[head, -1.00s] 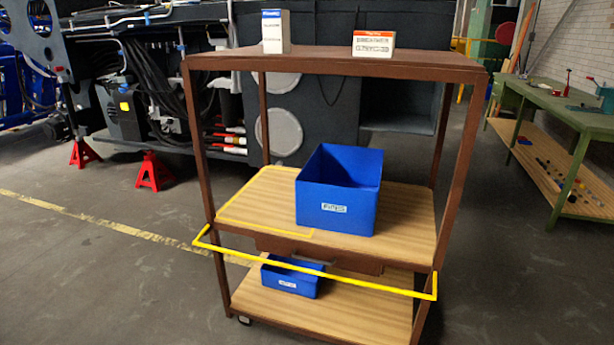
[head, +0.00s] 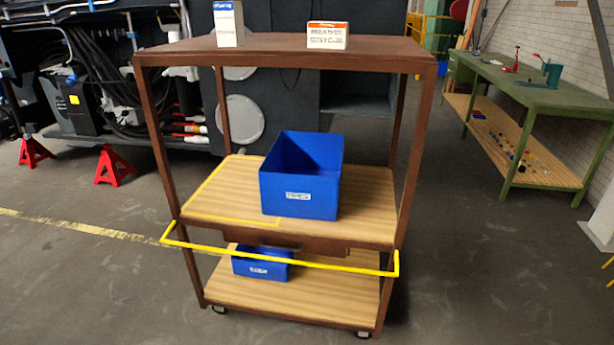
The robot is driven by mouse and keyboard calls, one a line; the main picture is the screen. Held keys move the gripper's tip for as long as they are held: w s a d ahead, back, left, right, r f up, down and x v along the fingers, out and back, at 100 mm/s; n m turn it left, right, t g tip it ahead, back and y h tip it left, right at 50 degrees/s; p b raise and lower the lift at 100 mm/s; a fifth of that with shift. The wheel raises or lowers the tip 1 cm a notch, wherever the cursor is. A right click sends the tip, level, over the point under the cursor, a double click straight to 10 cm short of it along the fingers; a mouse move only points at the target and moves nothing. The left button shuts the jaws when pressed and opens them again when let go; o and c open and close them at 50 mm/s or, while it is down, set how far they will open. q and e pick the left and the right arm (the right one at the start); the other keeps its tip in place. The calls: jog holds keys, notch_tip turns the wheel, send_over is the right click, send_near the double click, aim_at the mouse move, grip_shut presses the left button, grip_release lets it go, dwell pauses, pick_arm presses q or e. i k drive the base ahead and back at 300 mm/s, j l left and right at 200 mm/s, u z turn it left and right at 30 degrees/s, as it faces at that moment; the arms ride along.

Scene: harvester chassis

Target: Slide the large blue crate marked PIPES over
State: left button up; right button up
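The large blue crate (head: 300,192) stands upright on the wooden middle shelf (head: 368,222) of a brown cart. It has a white label on its front, too small to read surely. Its open top shows no contents. It sits right of a yellow outlined area (head: 205,182) on the shelf's left part, its left side close to the outline's right edge. Neither of my grippers is in view.
A yellow bar (head: 280,254) runs across the cart's front below the middle shelf. A smaller blue crate (head: 262,266) is on the bottom shelf. Two boxes stand on top, one tall (head: 228,22), one low (head: 327,36). A green workbench (head: 520,90) is at right.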

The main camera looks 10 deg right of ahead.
aim_at(306, 172)
jog(key=i+l+u, duration=0.1)
jog(key=l, duration=0.25)
jog(key=i+l, duration=0.25)
jog(key=l, duration=0.15)
jog(key=i+l+u, duration=0.15)
jog(key=l, duration=0.2)
jog(key=i+l+u, duration=0.1)
jog(key=l, duration=0.3)
jog(key=i+l, duration=0.2)
jog(key=l, duration=0.2)
jog(key=u, duration=0.05)
